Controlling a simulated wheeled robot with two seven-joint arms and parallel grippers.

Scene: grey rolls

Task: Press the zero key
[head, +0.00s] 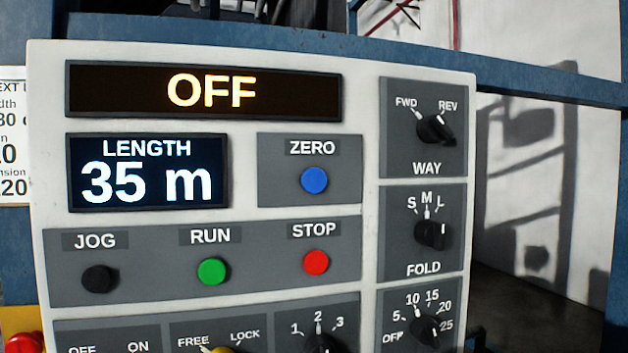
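The zero key (314,180) is a round blue button under the label ZERO, on a grey plate (275,191) of the white control panel (240,225). The length display (147,172) to its left reads 35 m. The status display (205,91) above reads OFF. Neither my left gripper nor my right gripper shows in the head view, and nothing covers the zero key.
Below the zero key are a red STOP button (316,262), a green RUN button (212,271) and a black JOG button (100,278). Black WAY (435,128) and FOLD (432,232) knobs stick out at the right. A red knob (24,342) shows at lower left.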

